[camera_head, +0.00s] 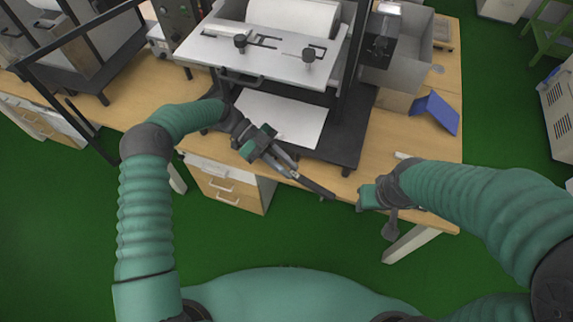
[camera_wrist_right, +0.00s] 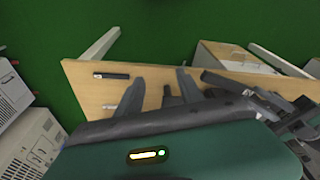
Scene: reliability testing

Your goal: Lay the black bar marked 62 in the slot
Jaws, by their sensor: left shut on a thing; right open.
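My left gripper (camera_head: 284,160) is shut on a black bar (camera_head: 318,187), which sticks out tilted past its fingertips at the table's front edge. No number is readable on it. The left gripper also shows at the right of the right wrist view (camera_wrist_right: 265,100). Another black bar (camera_wrist_right: 113,76) with a small white label lies on the wooden table in that view; its label is too small to read. My right gripper (camera_wrist_right: 161,84) is open, its fingers apart with nothing between them. The metal plate (camera_head: 210,50) of the machine has dark slot-like cutouts.
Two black knobs (camera_head: 308,55) stand on the plate. A blue folded piece (camera_head: 437,111) lies at right. Drawers (camera_head: 230,185) are under the front edge. Green floor is open in front.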

